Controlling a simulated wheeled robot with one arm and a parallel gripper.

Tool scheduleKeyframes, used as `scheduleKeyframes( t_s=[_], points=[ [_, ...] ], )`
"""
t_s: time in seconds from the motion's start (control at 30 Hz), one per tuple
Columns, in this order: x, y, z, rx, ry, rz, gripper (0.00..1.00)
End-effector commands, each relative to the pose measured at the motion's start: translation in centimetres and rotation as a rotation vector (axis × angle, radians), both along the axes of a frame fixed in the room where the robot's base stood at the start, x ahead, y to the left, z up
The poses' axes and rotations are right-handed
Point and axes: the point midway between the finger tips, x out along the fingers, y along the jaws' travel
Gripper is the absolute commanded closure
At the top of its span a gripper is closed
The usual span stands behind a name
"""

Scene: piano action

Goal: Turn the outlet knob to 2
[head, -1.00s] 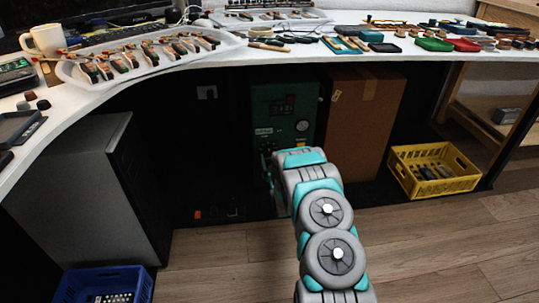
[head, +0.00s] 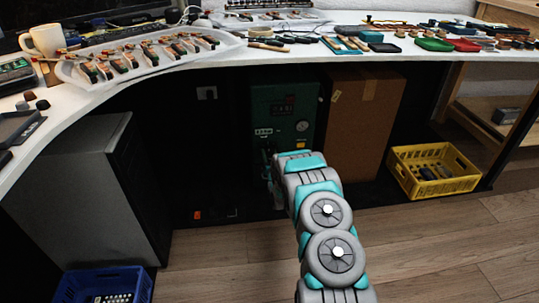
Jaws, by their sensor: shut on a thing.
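A dark green machine (head: 290,98) with a small display and a round gauge (head: 302,125) stands under the desk. My arm reaches to the lower left part of its front. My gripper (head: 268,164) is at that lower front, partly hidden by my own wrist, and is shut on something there. The outlet knob itself cannot be made out; the gripper and wrist cover that spot. The knob's setting cannot be read.
A tall cardboard box (head: 362,125) stands right beside the machine. A grey cabinet (head: 85,185) is on the left. A yellow crate (head: 434,170) and a blue crate (head: 105,285) are on the floor. The desktop (head: 240,62) overhangs the machine.

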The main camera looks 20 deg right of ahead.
Motion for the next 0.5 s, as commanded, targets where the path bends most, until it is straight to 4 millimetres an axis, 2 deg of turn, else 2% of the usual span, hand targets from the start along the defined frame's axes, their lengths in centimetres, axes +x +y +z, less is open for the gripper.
scheduleKeyframes(
  t_s=[0.07,0.4,0.5],
  points=[
    [0.0,0.0,-0.01,0.0,0.0,0.0,0.63],
    [-0.02,0.01,-0.02,0.0,0.0,0.0,1.0],
    [-0.02,0.01,-0.05,-0.001,0.001,0.0,1.0]
  ],
)
